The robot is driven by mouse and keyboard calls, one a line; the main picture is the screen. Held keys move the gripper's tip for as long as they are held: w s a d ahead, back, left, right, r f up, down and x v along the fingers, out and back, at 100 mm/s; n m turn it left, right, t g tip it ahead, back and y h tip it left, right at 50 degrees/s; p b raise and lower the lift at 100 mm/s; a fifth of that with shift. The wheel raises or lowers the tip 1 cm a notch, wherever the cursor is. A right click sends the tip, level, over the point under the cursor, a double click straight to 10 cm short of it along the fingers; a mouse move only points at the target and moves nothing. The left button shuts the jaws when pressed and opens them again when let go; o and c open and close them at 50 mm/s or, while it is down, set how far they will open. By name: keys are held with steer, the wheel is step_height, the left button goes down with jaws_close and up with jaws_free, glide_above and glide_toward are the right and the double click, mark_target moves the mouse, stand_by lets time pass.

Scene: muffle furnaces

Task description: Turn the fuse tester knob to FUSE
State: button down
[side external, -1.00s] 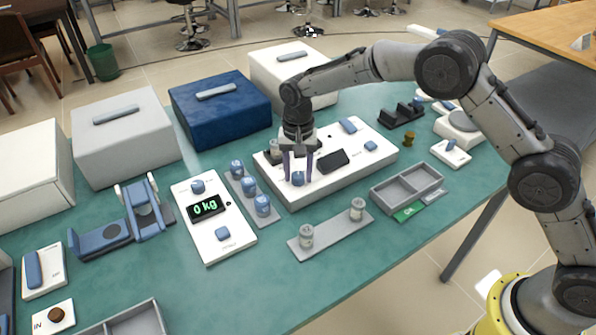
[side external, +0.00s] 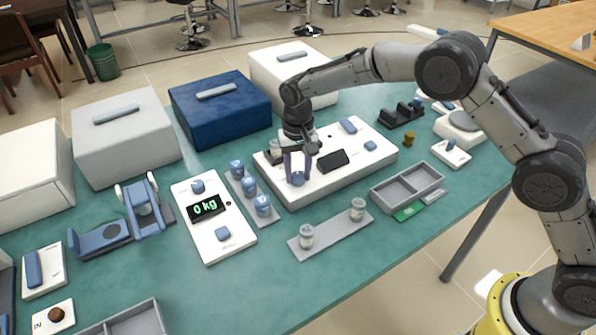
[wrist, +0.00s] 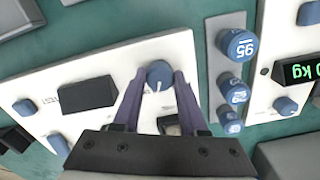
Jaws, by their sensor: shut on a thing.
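The fuse tester (side external: 340,178) is a white box on the green table, with a dark display window (side external: 333,160) and blue controls. Its round blue knob (side external: 298,179) is near the front left corner. My gripper (side external: 297,166) points down over it, with its purple fingers on either side of the knob. In the wrist view, my gripper (wrist: 158,82) is shut on the knob (wrist: 158,72), and a white pointer line on the knob faces toward the gripper's palm. The knob's position labels cannot be read.
Left of the tester stand several blue numbered weights (side external: 262,205) and a scale (side external: 213,232) reading 0 kg. In front are a grey strip with two small jars (side external: 306,236) and a grey divided tray (side external: 407,188). A blue box (side external: 221,112) stands behind.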

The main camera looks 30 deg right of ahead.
mark_target(298, 175)
steer(key=n, duration=0.6)
steer(key=shift+n, duration=0.3)
steer(key=n, duration=0.6)
steer(key=shift+r, duration=0.1)
stand_by(0.3)
steer(key=shift+c, duration=2.2)
jaws_free()
step_height(298, 175, up, 14)
